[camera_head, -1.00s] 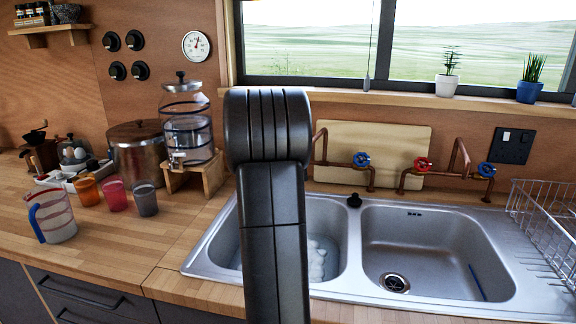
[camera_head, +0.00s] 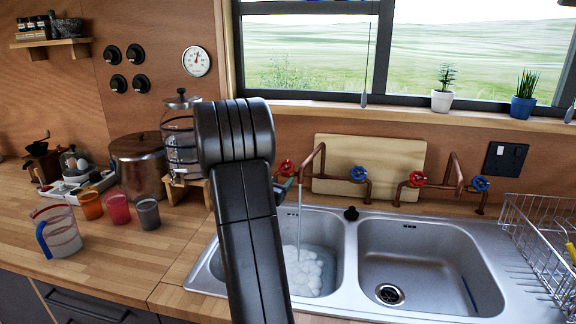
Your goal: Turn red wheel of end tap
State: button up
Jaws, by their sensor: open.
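Two copper taps stand behind the sink. The left tap (camera_head: 318,160) has a red wheel (camera_head: 286,167) just right of my arm and a blue wheel (camera_head: 358,173). Water runs from it into the left basin. The right tap (camera_head: 456,168) has another red wheel (camera_head: 417,178) and a blue wheel (camera_head: 480,183); no water shows under it. My arm rises in front of the left basin. My gripper is hidden behind it; a small dark part shows beside the arm below the left red wheel, too unclear to identify.
A wire rack (camera_head: 525,225) stands at right. A jug (camera_head: 62,240), cups, a pot (camera_head: 138,160) and a glass dispenser (camera_head: 178,135) stand left. A board (camera_head: 340,186) leans behind the taps.

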aim_at(286, 168)
jog(key=p+x, duration=0.1)
jog(key=x, duration=0.9)
jog(key=shift+w+d, duration=0.15)
jog(key=shift+w, duration=0.15)
jog(key=shift+p, duration=0.3)
jog(key=c, duration=1)
